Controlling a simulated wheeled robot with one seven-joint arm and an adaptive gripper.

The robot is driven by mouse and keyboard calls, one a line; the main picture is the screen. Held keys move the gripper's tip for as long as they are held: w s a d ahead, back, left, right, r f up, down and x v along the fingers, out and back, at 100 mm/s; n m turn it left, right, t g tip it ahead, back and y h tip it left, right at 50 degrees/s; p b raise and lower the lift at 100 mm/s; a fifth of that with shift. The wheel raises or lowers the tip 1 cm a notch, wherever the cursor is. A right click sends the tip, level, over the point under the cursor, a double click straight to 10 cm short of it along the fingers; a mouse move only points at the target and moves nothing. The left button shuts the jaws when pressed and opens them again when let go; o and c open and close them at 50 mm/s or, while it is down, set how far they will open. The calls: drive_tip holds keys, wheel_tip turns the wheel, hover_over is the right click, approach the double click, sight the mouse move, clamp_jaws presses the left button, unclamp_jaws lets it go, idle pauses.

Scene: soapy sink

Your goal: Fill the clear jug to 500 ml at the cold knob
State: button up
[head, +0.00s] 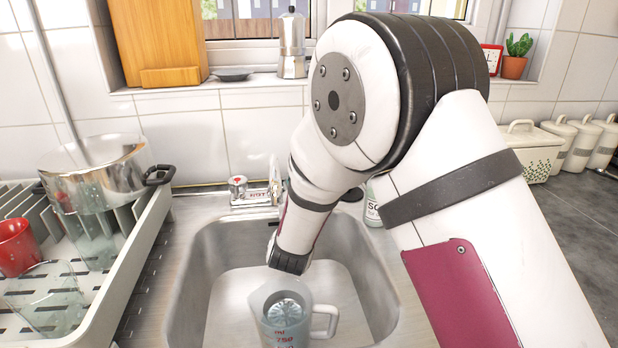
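The clear jug (271,326) stands in the sink basin near the front, with its handle on the right. Red marks show on its side, one reading like 750. A round drain-like shape shows through it, and I cannot tell its water level. A metal knob (238,187) with a red spot is at the sink's back left, beside a label that seems to read HOT. Part of the tap (275,180) shows to its right. I cannot make out the cold knob; my arm covers that area. My arm reaches down over the basin behind the jug, and my gripper is not visible.
A dish rack (141,262) on the left holds a steel pot (97,172), a red cup (17,246) and a clear glass (46,300). A bottle (373,205) stands partly hidden behind my arm. White canisters (580,141) line the right counter. The basin's left side is clear.

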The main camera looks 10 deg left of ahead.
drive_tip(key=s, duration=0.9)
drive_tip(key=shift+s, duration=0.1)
